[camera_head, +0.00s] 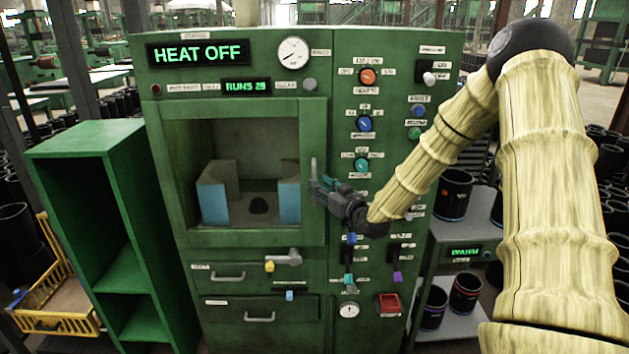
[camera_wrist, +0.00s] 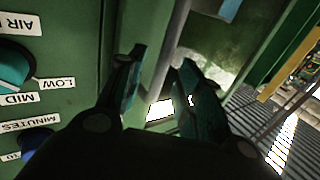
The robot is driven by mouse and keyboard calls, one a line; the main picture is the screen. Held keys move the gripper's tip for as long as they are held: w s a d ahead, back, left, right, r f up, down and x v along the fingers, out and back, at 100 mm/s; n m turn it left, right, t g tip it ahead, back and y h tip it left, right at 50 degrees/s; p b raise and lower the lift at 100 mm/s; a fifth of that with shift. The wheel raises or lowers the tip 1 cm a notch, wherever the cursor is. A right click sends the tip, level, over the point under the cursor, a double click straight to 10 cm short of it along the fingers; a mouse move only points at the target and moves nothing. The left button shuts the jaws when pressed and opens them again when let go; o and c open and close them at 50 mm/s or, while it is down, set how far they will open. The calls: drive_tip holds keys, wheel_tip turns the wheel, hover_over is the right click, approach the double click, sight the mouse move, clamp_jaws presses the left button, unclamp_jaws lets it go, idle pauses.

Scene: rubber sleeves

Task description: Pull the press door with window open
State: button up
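The press door (camera_head: 313,130) is a green frame around a large window, on the upper left of the green press. It looks shut. Through the window I see pale blue and grey blocks and a dark rounded piece. The grey upright handle (camera_head: 314,167) is on the door's right edge. My gripper (camera_head: 320,187) reaches it from the right. In the wrist view, the fingers of my gripper (camera_wrist: 162,62) are apart, with the handle bar (camera_wrist: 172,45) running between them. I cannot tell whether either finger touches it.
A control panel with knobs (camera_head: 364,124) lies right of the door, close to my gripper. A small lever (camera_head: 284,258) and drawers are below the door. An open green shelf (camera_head: 88,148) stands on the left. A rack with black sleeves (camera_head: 453,195) is on the right.

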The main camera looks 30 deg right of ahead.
sight(315, 200)
drive_tip(key=shift+w+a+p, duration=0.1)
drive_tip(key=shift+w+p, duration=0.35)
drive_tip(key=shift+w, duration=1.55)
clamp_jaws()
